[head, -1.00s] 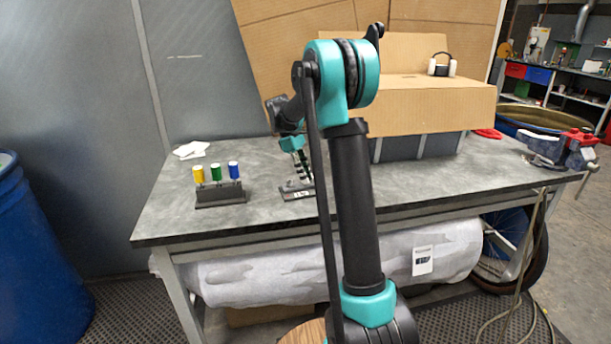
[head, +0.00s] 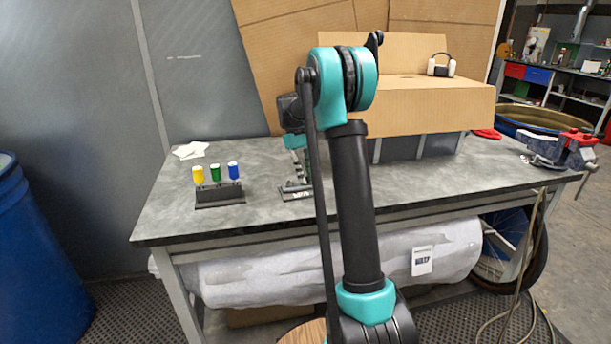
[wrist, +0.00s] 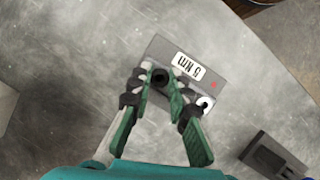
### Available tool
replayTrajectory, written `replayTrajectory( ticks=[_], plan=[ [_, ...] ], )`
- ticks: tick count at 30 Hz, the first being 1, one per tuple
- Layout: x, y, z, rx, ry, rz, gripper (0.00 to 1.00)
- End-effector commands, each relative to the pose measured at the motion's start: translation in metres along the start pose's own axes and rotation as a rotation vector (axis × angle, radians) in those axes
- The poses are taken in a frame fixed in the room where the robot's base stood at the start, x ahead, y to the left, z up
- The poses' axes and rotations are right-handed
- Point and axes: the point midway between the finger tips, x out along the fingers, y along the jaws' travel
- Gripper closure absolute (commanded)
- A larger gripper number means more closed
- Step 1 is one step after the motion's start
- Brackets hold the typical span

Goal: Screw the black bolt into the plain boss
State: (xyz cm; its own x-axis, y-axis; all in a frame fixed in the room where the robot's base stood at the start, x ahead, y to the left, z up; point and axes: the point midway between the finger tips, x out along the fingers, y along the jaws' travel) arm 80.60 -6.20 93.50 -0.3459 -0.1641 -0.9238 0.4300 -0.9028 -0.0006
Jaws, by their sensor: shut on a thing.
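The black bolt (wrist: 160,75) shows as a dark round head between my fingertips in the wrist view. My gripper (wrist: 157,86) is shut on it, over one end of a small grey block. The block (wrist: 152,46) carries a white label with upside-down print and a red mark. A pale ring-shaped boss (wrist: 205,103) sits at its other end, near the red mark and beside my right finger. The plain boss cannot be made out; the bolt and fingers cover that end. In the head view the block (head: 291,194) is partly behind my arm.
A dark rack (head: 219,194) with yellow, green and blue-handled tools stands left of the block; its dark base (wrist: 273,158) shows at the wrist view's lower right. A cardboard box (head: 430,105) and a vise (head: 568,150) stand to the right. The bench's front left is clear.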

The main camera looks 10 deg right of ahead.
Motion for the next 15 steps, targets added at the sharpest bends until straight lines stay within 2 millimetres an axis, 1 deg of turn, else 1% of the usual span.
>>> replayTrajectory(
  ticks=[5, 6, 8, 15],
  plan=[
    [-0.0001, -0.0008, -0.0004, -0.003, 0.001, 0.0, 1.0],
    [-0.0001, -0.0008, -0.0004, -0.003, 0.001, 0.0, 0.8],
    [-0.0001, -0.0008, -0.0004, -0.003, 0.001, 0.001, 0.73],
    [-0.0001, -0.0005, -0.0003, -0.004, 0.001, 0.001, 0.72]
  ],
)
